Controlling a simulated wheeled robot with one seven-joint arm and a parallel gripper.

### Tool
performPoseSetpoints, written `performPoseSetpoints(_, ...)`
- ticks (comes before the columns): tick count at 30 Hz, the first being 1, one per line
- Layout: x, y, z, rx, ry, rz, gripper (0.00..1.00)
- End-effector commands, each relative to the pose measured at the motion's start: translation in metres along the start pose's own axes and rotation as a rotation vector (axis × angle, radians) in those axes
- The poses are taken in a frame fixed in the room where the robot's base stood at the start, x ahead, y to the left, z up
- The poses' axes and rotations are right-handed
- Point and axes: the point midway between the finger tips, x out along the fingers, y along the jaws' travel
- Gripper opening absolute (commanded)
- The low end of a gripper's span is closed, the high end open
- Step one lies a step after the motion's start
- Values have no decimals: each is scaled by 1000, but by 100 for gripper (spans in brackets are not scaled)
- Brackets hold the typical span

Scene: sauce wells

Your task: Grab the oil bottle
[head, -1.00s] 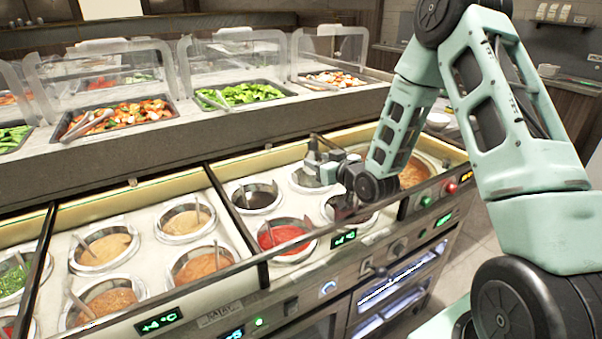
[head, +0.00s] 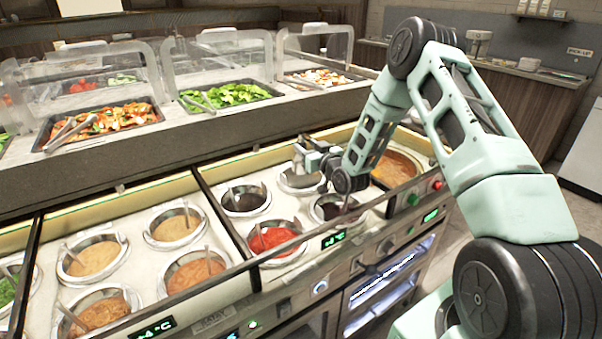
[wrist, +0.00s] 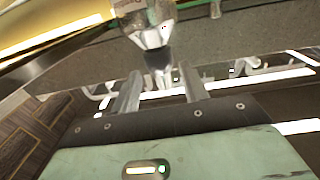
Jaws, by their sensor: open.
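A clear bottle with a dark narrow end, which looks like the oil bottle (wrist: 147,30), shows at the top of the wrist view, partly cut off by the frame edge. My gripper (wrist: 160,72) is open. The bottle's dark end appears between the two fingertips in the picture; I cannot tell whether it is truly between them in depth. In the head view my gripper (head: 307,153) is above the back row of sauce wells, near the raised ledge. I cannot make out the bottle clearly in the head view.
A steel well (head: 299,182) lies just below my gripper. A dark sauce well (head: 246,198) and a red sauce well (head: 272,238) are to its left and front. A raised salad counter (head: 150,165) with clear guards (head: 224,50) stands behind.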

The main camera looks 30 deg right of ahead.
Motion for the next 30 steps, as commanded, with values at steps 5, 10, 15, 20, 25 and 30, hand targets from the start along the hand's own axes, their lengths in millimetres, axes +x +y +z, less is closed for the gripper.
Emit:
performPoseSetpoints(5,27,-1,-3,1,1,0,44)
performPoseSetpoints(10,37,-1,-2,1,0,0,44)
performPoseSetpoints(15,37,-1,-1,0,-1,0,44)
performPoseSetpoints(20,37,-1,-2,0,0,0,8)
performPoseSetpoints(25,37,-1,-2,0,1,0,0)
performPoseSetpoints(30,37,-1,-2,0,2,0,0)
